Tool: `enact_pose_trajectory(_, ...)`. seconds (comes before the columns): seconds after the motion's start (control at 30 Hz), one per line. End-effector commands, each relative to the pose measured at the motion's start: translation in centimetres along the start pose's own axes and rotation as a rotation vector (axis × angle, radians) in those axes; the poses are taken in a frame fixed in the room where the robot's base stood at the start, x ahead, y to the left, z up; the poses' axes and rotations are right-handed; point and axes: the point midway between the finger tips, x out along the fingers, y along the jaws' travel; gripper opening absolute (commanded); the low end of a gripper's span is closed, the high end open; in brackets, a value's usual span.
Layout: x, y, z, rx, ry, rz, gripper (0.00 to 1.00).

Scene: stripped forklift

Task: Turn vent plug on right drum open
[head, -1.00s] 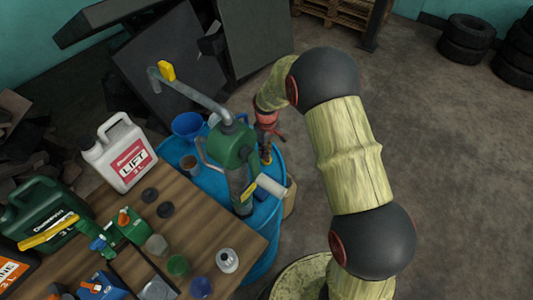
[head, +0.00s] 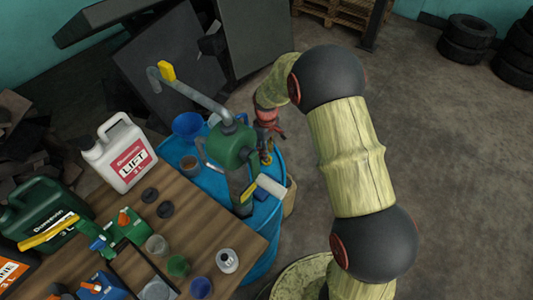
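The blue drum (head: 268,225) stands behind the wooden table, with a green hand pump (head: 233,147) mounted on its top. My gripper (head: 268,146) points down over the drum's top, just right of the pump. A small yellowish fitting (head: 267,158) shows right under the gripper on the drum's top; it may be the vent plug, but it is mostly hidden. The gripper's fingers are small and partly covered by my wrist, so I cannot tell whether they are open, shut or touching the fitting.
The wooden table (head: 205,233) at lower left holds a white LIFT jug (head: 120,155), a green jug (head: 42,208) and several cups. A blue funnel (head: 187,125) and a cup sit on the drum left of the pump.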

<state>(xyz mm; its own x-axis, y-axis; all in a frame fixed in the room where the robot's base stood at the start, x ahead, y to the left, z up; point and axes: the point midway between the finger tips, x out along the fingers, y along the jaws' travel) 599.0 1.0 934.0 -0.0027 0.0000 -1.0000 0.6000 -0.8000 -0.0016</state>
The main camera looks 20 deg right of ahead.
Motion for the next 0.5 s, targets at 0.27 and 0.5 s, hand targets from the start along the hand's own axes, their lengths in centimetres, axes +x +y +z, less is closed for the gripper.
enact_pose_trajectory(0.27,-5.8,0.1,-0.1,0.0,0.004,0.003,0.27)
enact_pose_trajectory(0.5,-9.4,0.1,-0.1,0.0,0.003,0.002,0.27)
